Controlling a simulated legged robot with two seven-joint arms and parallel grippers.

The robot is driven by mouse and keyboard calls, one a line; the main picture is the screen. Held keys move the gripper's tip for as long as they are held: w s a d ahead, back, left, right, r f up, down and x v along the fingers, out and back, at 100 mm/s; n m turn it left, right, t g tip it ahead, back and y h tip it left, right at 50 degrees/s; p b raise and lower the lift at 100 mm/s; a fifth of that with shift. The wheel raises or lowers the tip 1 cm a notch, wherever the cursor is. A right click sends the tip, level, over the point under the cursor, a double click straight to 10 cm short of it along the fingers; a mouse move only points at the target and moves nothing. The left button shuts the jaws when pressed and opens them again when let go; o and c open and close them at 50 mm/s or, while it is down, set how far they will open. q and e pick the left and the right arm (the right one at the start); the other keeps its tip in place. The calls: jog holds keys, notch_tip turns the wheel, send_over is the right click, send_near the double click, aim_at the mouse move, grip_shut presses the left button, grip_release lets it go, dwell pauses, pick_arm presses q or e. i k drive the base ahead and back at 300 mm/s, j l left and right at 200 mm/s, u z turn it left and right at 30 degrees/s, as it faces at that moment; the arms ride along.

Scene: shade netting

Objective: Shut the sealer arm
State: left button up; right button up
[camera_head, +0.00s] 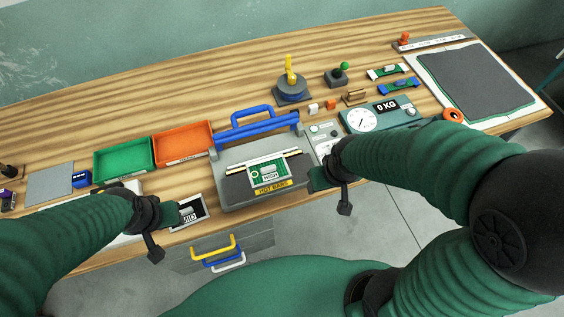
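The sealer has a grey base (232,191) near the front edge of the table, with a yellow "HOT BARS" label on its front. Its blue sealer arm (262,130), with a blue loop handle, is raised at the back of the base, apart from the bars. A green and white pouch (268,174) lies across the base. My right gripper (343,198) is just right of the base, apart from the blue arm. My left gripper (154,240) is at the front edge, left of the base. The finger gaps of both grippers are too unclear to judge.
Green (122,158) and orange (183,143) trays stand left of the sealer. A scale (381,116) reading 0 KG and a control box (323,135) stand to its right. A dark mat (474,81) lies far right. The wood behind the sealer is mostly clear.

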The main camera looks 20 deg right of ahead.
aim_at(237, 133)
jog(key=i+u, duration=0.2)
jog(key=u, duration=0.15)
jog(key=i+l+u, duration=0.1)
jog(key=u, duration=0.3)
jog(key=i+l+u, duration=0.15)
jog(key=u, duration=0.2)
jog(key=i, duration=0.1)
